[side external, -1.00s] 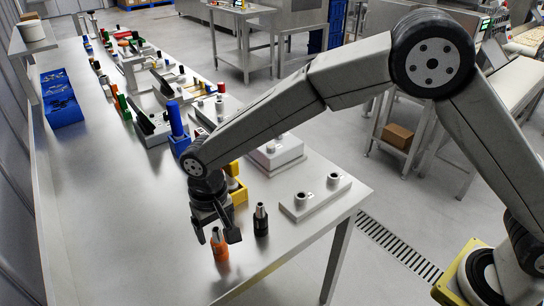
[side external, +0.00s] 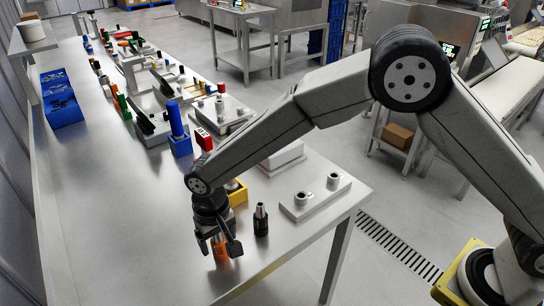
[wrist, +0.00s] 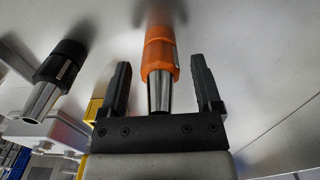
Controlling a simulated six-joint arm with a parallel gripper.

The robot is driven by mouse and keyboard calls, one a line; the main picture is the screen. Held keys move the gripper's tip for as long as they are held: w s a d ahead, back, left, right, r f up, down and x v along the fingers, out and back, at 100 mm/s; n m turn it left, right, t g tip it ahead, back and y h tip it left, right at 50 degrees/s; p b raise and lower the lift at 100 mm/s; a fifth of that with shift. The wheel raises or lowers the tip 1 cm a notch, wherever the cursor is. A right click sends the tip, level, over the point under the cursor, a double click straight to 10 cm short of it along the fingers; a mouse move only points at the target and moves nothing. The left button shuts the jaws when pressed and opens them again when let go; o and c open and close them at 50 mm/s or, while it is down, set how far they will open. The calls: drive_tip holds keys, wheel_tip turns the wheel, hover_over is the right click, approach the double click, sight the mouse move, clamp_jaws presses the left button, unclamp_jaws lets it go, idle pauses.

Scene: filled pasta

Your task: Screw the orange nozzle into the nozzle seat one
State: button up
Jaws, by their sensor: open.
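The orange nozzle (side external: 221,251) stands upright on the steel table near its front edge, partly hidden by my gripper. My gripper (side external: 219,247) is open and lowered over it. In the wrist view the orange nozzle (wrist: 160,62) lies between the two open fingers of my gripper (wrist: 160,75), with a gap on each side. The nozzle seats are two round sockets on a pale block at the right table edge: a nearer one (side external: 301,199) and a farther one (side external: 333,180). Both look empty. I cannot tell which is seat one.
A black nozzle (side external: 261,220) stands just right of my gripper; it also shows in the wrist view (wrist: 62,70). A yellow holder (side external: 238,192) and a blue block (side external: 180,144) stand behind. The table (side external: 105,235) is clear to the left.

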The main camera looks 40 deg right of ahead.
clamp_jaws()
drive_tip(key=shift+r, duration=1.4)
idle(1.4)
drive_tip(key=shift+r, duration=0.7)
drive_tip(key=shift+r, duration=0.35)
drive_tip(key=shift+r, duration=0.35)
drive_tip(key=shift+r, duration=0.35)
